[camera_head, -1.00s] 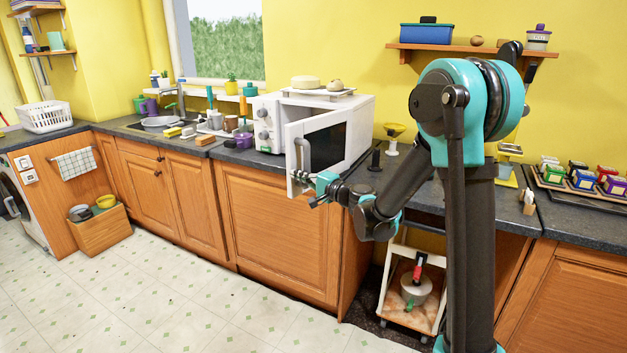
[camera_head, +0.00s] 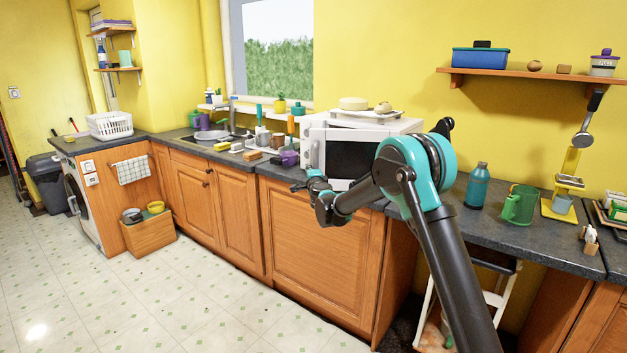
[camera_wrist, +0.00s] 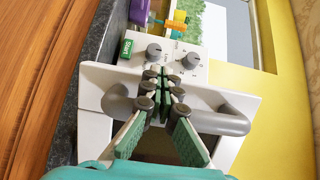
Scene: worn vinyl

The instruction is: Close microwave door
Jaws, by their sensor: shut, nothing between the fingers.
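In the wrist view, the door (camera_wrist: 93,96) and handle (camera_wrist: 221,123) lie right at my fingers, and the knob panel (camera_wrist: 172,58) shows beyond. My gripper (camera_head: 299,186) is in front of the door's lower left; in the wrist view, my gripper (camera_wrist: 161,90) is shut and empty, its tips overlapping the handle. Contact is unclear.
A tray with round items (camera_head: 366,112) sits on the microwave. A purple item (camera_head: 289,158) and other sink things stand left of it. A teal bottle (camera_head: 477,186) and green mug (camera_head: 519,205) stand right of my arm.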

